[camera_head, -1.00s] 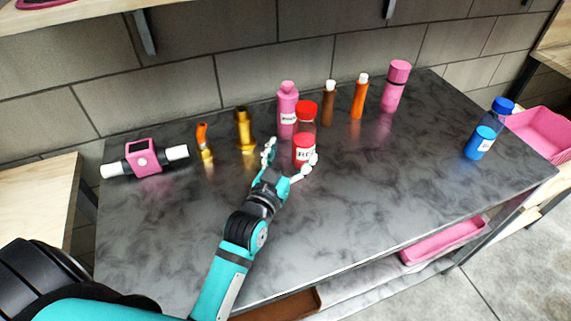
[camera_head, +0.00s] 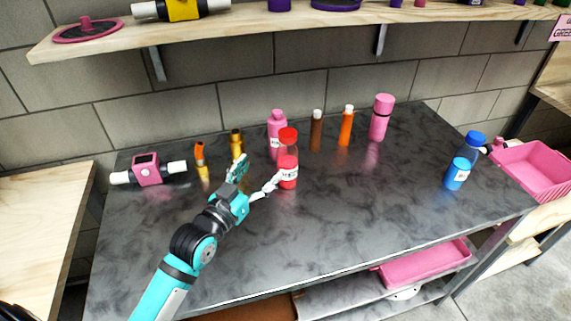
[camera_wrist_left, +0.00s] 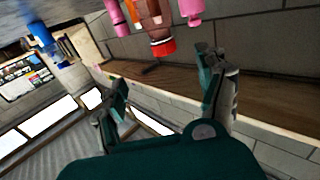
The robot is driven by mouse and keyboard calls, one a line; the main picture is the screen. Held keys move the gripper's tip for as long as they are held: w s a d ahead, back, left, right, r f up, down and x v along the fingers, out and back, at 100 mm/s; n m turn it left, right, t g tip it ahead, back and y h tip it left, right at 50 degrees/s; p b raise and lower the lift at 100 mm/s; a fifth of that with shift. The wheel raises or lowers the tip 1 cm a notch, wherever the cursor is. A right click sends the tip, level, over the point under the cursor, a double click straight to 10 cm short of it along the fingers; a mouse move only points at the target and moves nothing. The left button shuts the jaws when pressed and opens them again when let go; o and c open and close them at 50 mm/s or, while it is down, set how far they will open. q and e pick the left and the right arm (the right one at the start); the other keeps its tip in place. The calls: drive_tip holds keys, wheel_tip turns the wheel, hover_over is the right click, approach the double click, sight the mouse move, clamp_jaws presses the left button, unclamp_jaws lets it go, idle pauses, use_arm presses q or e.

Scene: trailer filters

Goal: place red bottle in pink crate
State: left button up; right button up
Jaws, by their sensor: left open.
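In the left wrist view the red cap (camera_wrist_left: 163,47) shows beyond the open fingers (camera_wrist_left: 165,85). A pink crate (camera_head: 534,168) stands on the wooden shelf at the right. Another pink crate (camera_head: 424,264) sits on the shelf under the table. My right gripper is not in view.
Beside the red bottle are a pink bottle (camera_head: 277,136), brown bottle (camera_head: 316,131), orange bottle (camera_head: 346,126) and tall pink bottle (camera_head: 381,118). A blue bottle (camera_head: 464,162) stands near the table's right edge. A wall shelf (camera_head: 250,27) hangs above. The table's front is clear.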

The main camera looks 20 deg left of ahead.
use_arm(q)
approach(283, 143)
drive_tip(key=w, duration=0.5)
drive_tip(key=w+d+p, duration=0.1)
drive_tip(key=shift+w+d+r, duration=0.1)
drive_tip(key=shift+w+d, duration=0.2)
drive_tip(key=shift+w, duration=0.5)
drive_tip(key=w, duration=0.3)
drive_tip(key=w+p, duration=0.1)
drive_tip(key=shift+w+d, duration=0.15)
drive_tip(key=shift+d, duration=0.25)
drive_tip(key=shift+w, duration=0.15)
clamp_jaws()
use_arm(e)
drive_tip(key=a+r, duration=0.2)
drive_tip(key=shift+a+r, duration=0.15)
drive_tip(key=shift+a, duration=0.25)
